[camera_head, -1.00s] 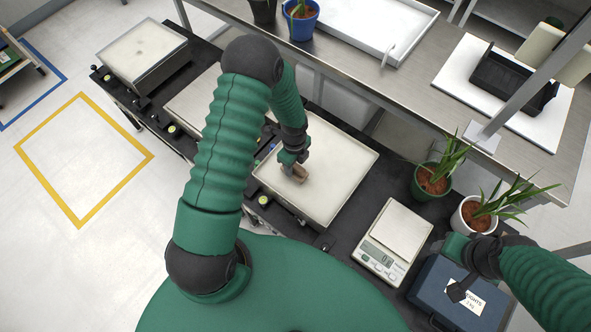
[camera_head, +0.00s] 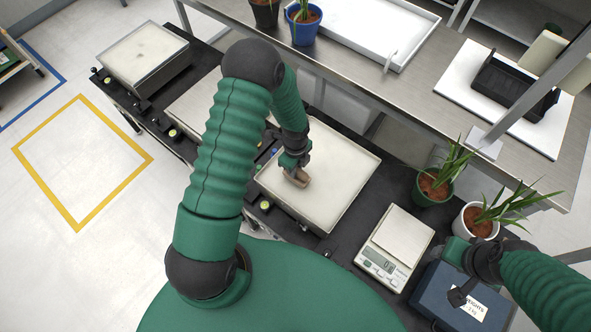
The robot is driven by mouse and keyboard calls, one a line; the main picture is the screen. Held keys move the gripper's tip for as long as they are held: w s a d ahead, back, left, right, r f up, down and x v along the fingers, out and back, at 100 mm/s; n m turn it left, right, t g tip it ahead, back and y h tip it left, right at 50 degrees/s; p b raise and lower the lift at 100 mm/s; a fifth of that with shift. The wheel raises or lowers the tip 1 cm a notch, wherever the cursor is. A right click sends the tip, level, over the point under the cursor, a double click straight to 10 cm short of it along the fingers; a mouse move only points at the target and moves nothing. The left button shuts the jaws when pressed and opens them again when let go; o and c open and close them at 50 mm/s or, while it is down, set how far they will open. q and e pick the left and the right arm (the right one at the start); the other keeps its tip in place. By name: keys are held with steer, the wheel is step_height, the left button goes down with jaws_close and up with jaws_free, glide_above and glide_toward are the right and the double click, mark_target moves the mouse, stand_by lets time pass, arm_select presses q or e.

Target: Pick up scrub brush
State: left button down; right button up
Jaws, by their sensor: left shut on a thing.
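The scrub brush (camera_head: 302,179) is a small tan-brown block on the pale top plate of a large scale (camera_head: 335,189), near its left side. My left gripper (camera_head: 294,170) comes down on it from above and is shut on it. The fingers hide part of the brush, and I cannot tell whether it touches the plate. My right gripper (camera_head: 457,275) is at the lower right, over a dark blue weights box (camera_head: 440,297); its fingers are too unclear to tell whether they are open.
A small digital scale (camera_head: 397,243) stands right of the large scale. Plants in a green pot (camera_head: 434,190) and a white pot (camera_head: 478,222) stand near my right arm. A steel shelf (camera_head: 400,88) with a blue pot (camera_head: 304,27) runs behind.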

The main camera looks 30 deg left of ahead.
arm_select(q)
steer(key=r, duration=0.3)
steer(key=shift+d+r, duration=0.25)
steer(key=shift+d, duration=0.1)
steer(key=s+a+r, duration=0.1)
steer(key=s+a, duration=0.3)
steer(key=s, duration=1.1)
steer(key=shift+s+a+b, duration=0.2)
steer(key=shift+b, duration=0.2)
steer(key=c, duration=1.8)
jaws_free()
steer(key=shift+r, duration=0.1)
steer(key=shift+a, duration=0.1)
jaws_close()
steer(key=shift+w, duration=0.1)
